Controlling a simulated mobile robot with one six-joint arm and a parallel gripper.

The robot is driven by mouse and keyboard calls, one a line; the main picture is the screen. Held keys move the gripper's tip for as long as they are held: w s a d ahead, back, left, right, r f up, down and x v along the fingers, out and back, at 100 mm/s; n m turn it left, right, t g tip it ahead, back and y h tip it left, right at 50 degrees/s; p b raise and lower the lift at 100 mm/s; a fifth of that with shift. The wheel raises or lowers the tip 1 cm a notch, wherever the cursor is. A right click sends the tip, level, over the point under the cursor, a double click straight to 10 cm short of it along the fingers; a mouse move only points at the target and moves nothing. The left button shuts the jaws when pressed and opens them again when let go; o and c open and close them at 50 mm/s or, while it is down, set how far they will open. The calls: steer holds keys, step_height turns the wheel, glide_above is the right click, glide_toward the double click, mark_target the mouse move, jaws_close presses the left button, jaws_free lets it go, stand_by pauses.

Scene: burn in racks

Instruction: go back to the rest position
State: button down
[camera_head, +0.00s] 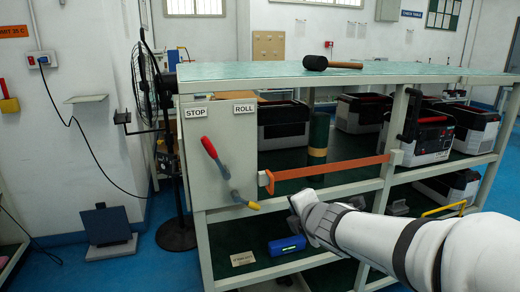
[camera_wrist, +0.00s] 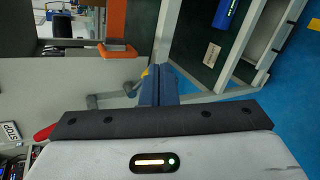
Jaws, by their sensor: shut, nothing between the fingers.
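My gripper (camera_wrist: 164,72) shows in the wrist view with its two blue-grey fingers together and nothing between them. In the head view my gripper (camera_head: 302,205) is at the end of my white arm, which reaches in from the lower right. It is in front of the rack (camera_head: 205,245), below the orange bar (camera_head: 325,170) and right of the lever (camera_head: 222,170). I cannot tell the exact gap between fingers and rack.
The grey STOP/ROLL panel (camera_head: 240,118) is at the rack's left end. A black mallet (camera_head: 315,63) lies on the green top.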

steer(key=s+d+r+m+g+h+p, duration=0.45)
steer(key=s+d+r+m+p, duration=0.45)
steer(key=m, duration=0.5)
steer(key=s+a+r+m+g+y+p, duration=0.1)
steer(key=s+a+r+m+g+p, duration=0.1)
steer(key=s+m+g+p, duration=0.3)
steer(key=s+m+p, duration=0.3)
steer(key=s+m, duration=0.2)
steer(key=s, duration=0.1)
steer(key=shift+s+a+y+p, duration=0.3)
steer(key=shift+s+a+y, duration=0.05)
steer(key=c, duration=2.1)
jaws_free()
